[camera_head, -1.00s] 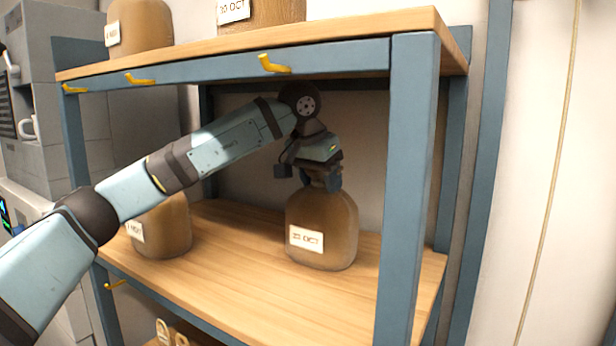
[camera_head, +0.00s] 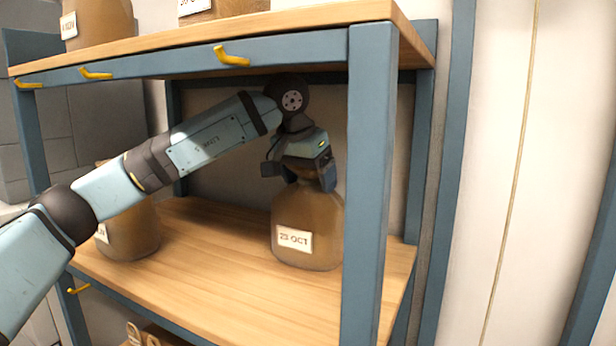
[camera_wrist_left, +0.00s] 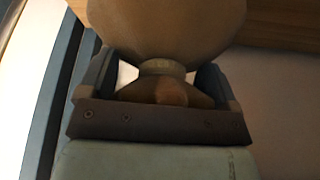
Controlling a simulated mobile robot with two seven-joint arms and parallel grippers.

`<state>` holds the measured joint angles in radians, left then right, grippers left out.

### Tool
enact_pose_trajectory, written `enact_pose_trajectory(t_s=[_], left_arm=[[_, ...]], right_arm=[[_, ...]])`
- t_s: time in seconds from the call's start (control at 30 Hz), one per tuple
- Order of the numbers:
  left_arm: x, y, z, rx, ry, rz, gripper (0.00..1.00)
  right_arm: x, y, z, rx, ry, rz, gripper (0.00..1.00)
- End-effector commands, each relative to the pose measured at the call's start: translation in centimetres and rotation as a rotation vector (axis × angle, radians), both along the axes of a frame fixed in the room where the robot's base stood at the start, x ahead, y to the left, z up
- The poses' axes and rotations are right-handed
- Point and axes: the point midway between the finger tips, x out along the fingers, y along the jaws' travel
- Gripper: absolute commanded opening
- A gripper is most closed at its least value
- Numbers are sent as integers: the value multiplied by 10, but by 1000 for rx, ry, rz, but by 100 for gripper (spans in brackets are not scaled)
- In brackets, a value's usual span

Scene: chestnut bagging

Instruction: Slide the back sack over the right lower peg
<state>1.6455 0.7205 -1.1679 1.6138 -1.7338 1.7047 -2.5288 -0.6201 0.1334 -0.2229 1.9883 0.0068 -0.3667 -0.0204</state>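A brown sack with a white date label (camera_head: 295,240) stands upright on the middle shelf, at the right, just behind the right front post. My left gripper (camera_head: 304,182) comes down over its top. Its two fingers are apart, one on each side of the sack's narrow neck. In the left wrist view the neck (camera_wrist_left: 162,68) is between the fingers (camera_wrist_left: 157,85), with light gaps on both sides. One lower yellow peg (camera_head: 78,288) shows on the shelf's front edge at the left; no right lower peg shows. My right gripper is out of view.
Another brown sack (camera_head: 133,232) stands on the middle shelf at the left, partly behind my left arm. The middle shelf (camera_head: 215,285) is bare between the sacks. Several yellow pegs line the upper beam (camera_head: 160,69). The right front post (camera_head: 368,200) stands close to the labelled sack.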

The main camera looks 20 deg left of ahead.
Motion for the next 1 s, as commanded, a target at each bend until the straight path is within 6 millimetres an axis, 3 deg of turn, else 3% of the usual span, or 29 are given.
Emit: enact_pose_trajectory(t_s=[0.37, 0.8, 1.0], left_arm=[[-4, 0, 8, -1, -4, 0, 84], [-92, 22, 8, 1, -2, -1, 84], [-116, 28, 10, 0, -1, -1, 84]], right_arm=[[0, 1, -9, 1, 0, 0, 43], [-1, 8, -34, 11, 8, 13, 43], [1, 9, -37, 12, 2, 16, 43]])
